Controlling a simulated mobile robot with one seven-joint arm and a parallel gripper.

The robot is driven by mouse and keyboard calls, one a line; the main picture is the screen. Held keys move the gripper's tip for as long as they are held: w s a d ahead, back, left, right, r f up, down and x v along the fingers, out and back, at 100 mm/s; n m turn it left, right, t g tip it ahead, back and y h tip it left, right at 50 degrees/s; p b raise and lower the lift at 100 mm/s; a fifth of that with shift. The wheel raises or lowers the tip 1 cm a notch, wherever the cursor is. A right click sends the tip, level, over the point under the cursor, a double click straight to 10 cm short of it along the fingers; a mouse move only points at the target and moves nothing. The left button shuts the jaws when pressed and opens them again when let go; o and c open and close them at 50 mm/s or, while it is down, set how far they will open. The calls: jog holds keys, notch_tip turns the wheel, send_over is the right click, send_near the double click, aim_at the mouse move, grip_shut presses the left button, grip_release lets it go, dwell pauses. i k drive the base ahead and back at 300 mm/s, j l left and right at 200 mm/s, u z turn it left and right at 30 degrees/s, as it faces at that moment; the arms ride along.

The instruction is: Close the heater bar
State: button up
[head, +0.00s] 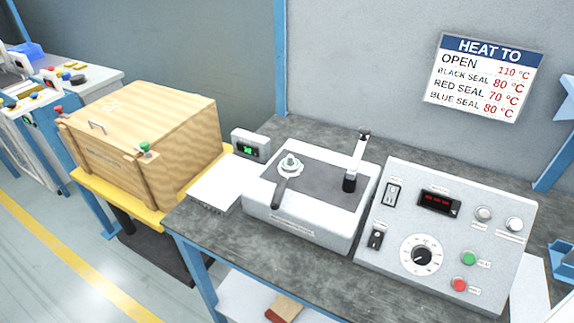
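A white machine (300,222) with a dark grey top plate stands on the bench in the head view. On its plate, at left, is a round silver fitting (290,165) with a dark lever (280,192) pointing toward the front. I cannot tell for certain which of these parts is the heater bar. My gripper is not in view.
A control panel (400,285) with dial, buttons and red display stands right of the machine. A wooden crate (150,125) sits further left. A sign (484,77) hangs on the wall. Bare bench (245,245) shows in front.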

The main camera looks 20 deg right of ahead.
aim_at(365, 131)
jog(key=k+l+z, duration=0.1)
jog(key=z, duration=0.4)
jog(key=k+l+z, duration=0.25)
jog(key=z, duration=0.25)
jog(key=i, duration=0.45)
